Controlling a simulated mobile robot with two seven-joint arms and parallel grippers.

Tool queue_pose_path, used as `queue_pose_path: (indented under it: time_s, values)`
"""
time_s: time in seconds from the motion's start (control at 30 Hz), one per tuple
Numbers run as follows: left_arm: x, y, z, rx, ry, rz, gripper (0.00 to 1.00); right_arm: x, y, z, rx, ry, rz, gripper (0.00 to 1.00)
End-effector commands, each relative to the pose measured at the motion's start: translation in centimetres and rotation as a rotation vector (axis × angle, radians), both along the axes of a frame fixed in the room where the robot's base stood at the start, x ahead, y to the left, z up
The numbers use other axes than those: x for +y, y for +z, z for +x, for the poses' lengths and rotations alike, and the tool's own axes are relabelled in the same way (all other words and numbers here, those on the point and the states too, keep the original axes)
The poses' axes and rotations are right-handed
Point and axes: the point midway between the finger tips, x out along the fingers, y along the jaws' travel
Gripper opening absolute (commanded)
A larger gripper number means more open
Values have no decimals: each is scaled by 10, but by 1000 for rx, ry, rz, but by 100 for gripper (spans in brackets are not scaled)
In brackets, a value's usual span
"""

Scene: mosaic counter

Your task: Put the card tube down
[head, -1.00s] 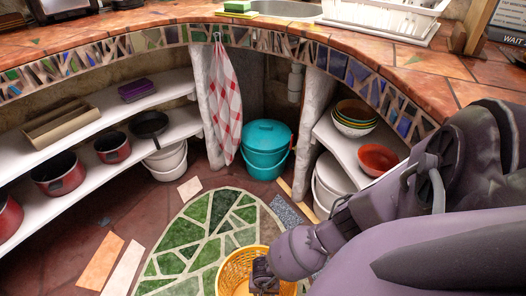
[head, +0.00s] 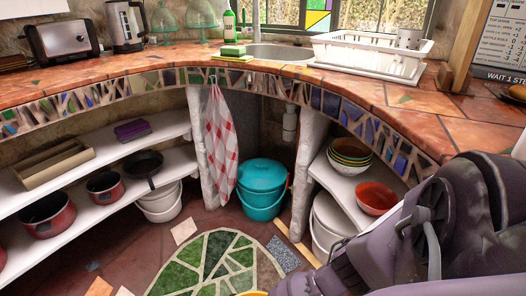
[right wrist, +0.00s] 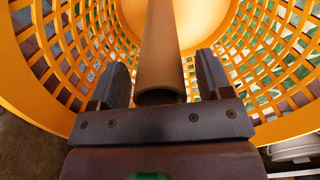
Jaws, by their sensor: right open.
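The card tube (right wrist: 161,55) is a plain brown cylinder in the right wrist view, with its near open end toward my wrist. It extends down into a yellow lattice basket (right wrist: 38,98). My right gripper (right wrist: 162,72) is open inside the basket mouth, one finger on each side of the tube, with a small gap on both sides. Whether the tube's far end rests on the basket bottom is hard to tell. In the head view only a sliver of the basket's rim (head: 254,293) shows at the bottom edge. My left gripper is out of view.
A curved tiled counter (head: 420,110) runs above shelves. A teal bucket (head: 262,185) stands under it beside a hanging checked towel (head: 221,135). Red bowl (head: 377,197) and stacked bowls (head: 350,152) sit on the right shelf. A green mosaic mat (head: 215,265) covers the floor.

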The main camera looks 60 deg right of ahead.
Motion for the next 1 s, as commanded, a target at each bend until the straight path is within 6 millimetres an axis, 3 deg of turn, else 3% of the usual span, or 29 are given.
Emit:
queue_pose_path:
  time_s: [0.2,0.37,0.8,1.0]
  values:
    - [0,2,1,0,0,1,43,0,3,1,-2,0,0,72]
    - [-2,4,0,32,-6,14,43,0,19,5,-10,-1,1,72]
    - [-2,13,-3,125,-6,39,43,0,105,7,-15,2,1,72]
    - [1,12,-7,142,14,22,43,0,126,3,-7,0,0,72]
